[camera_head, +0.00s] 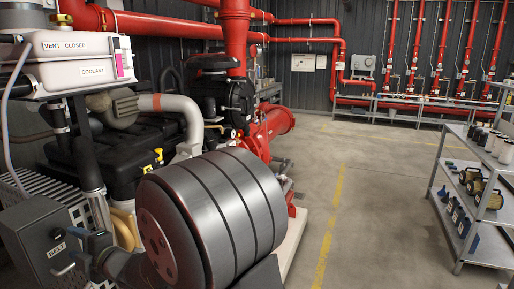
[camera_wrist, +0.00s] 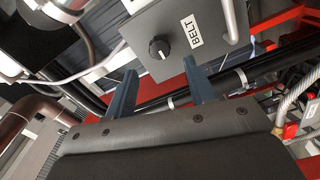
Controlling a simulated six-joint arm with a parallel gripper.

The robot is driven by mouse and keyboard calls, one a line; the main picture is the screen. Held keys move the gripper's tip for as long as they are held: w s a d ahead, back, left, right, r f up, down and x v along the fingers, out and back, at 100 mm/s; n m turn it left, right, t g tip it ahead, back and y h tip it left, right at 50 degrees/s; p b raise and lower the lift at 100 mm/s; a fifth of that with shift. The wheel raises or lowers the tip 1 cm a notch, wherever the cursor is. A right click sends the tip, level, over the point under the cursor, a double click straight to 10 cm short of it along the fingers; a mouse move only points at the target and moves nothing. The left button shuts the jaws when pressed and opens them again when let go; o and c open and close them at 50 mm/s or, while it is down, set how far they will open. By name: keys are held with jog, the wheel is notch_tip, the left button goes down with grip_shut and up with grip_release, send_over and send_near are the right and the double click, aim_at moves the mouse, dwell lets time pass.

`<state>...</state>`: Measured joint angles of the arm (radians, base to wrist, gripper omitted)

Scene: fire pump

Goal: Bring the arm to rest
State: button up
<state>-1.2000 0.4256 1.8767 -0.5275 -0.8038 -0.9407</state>
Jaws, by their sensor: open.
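My gripper (camera_head: 72,252) is at the lower left of the head view, close to the front of a dark grey box marked BELT (camera_head: 38,250). In the wrist view the two blue-grey fingers of my gripper (camera_wrist: 160,68) stand apart, with nothing held between them. The BELT box (camera_wrist: 178,50) is beyond the fingertips, and its round black knob (camera_wrist: 159,49) lies roughly between the finger lines. I cannot tell whether a fingertip touches the box.
A white coolant tank (camera_head: 75,62) stands above the box, and the dark engine (camera_head: 130,150) is behind it. Red pipes (camera_head: 235,35) run overhead. A grey shelf rack (camera_head: 465,205) stands at the right. The floor (camera_head: 380,190) between is clear.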

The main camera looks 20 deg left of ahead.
aim_at(60, 235)
jog(key=a, duration=0.6)
jog(key=d, duration=1.7)
jog(key=a, duration=1.7)
jog(key=shift+a, duration=0.1)
jog(key=m, duration=0.8)
jog(key=shift+m, duration=0.4)
jog(key=m, duration=0.4)
jog(key=shift+r+m, duration=0.1)
jog(key=shift+m, duration=0.2)
jog(key=m, duration=0.4)
